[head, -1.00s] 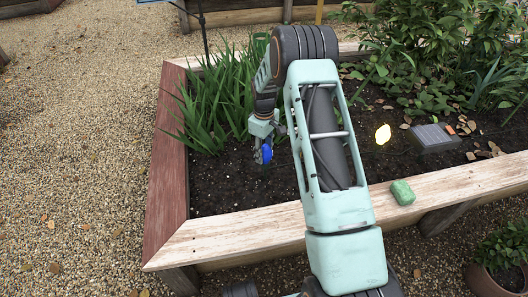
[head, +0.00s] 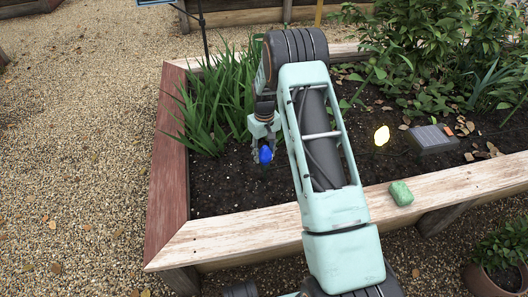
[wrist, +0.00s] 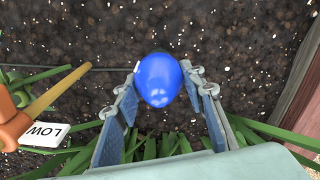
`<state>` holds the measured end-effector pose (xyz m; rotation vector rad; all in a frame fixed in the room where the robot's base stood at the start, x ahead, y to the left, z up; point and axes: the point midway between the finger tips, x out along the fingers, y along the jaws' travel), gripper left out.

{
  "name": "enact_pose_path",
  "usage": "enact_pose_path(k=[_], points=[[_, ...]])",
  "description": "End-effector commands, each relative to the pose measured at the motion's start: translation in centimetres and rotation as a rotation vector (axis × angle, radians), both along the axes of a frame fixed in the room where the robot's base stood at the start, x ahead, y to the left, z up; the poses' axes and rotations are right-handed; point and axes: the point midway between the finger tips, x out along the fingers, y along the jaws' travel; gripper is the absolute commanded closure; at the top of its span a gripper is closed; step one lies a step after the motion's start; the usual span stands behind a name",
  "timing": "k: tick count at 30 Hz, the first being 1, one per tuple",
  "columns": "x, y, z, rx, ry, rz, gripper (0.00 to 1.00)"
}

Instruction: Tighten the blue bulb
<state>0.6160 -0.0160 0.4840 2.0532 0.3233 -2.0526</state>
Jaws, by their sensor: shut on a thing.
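The blue bulb (head: 265,155) is over the dark soil inside the raised bed, left of my arm in the head view. My gripper (head: 262,142) is above it with its fingers around it. In the wrist view the bulb (wrist: 159,80) sits between the tips of my two fingers (wrist: 160,92), and the gripper is shut on it. The bulb's lower end and whatever it sits in are hidden beneath it. A yellow lit bulb (head: 382,135) stands farther right in the bed.
Green strap leaves (head: 205,120) grow close behind and left of my gripper. A tag reading LOW (wrist: 44,134) and an orange part (wrist: 12,128) are at the wrist view's left. A grey box (head: 432,138) lies in the bed, and a green block (head: 401,193) on the wooden rim (head: 240,235).

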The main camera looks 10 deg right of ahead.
Motion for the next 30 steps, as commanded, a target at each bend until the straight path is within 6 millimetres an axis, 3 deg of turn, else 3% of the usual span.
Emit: enact_pose_path(k=[30], points=[[-0.12, -0.46, 0.05, -0.001, 0.002, -0.921, 0.87]])
